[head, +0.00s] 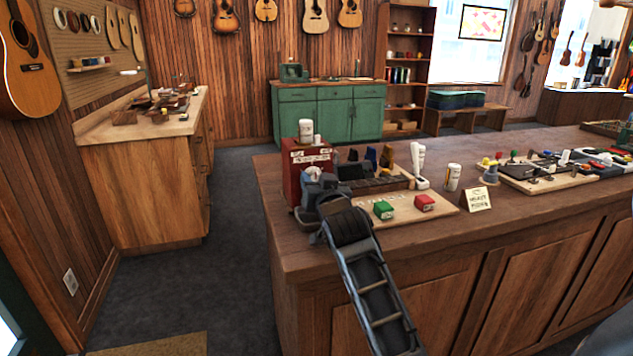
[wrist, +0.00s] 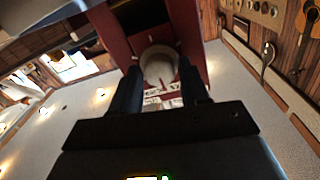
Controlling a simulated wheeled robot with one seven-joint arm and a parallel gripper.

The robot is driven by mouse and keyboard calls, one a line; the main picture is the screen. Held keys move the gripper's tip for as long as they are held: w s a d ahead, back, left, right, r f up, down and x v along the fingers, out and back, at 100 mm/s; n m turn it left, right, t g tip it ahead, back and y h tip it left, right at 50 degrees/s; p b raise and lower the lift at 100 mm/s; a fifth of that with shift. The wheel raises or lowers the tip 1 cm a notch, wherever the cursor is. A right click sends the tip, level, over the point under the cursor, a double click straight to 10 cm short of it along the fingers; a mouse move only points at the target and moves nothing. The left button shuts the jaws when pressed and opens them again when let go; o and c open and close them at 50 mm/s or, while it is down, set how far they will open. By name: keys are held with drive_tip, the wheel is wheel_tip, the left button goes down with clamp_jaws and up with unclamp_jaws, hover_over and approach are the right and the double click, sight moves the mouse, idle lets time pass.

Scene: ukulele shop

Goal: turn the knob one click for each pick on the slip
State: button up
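A dark red box (head: 300,157) stands at the counter's left end. A pale round knob (head: 313,173) is on its front, partly hidden by my gripper (head: 322,190). In the wrist view the knob (wrist: 159,66) lies between the two dark fingertips of my gripper (wrist: 160,75). The fingers stand apart, one on each side of the knob; contact is not clear. A white printed label (head: 311,155) is on the box front. A small cream card (head: 477,199) with dark writing stands on the counter; its text is too small to read. I cannot tell which one is the slip.
White bottles (head: 453,177) and a tool tray (head: 545,176) stand farther right. The counter's front edge (head: 300,268) is close below my arm.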

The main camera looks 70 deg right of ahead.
drive_tip(key=c, duration=0.7)
drive_tip(key=shift+m+b, duration=0.3)
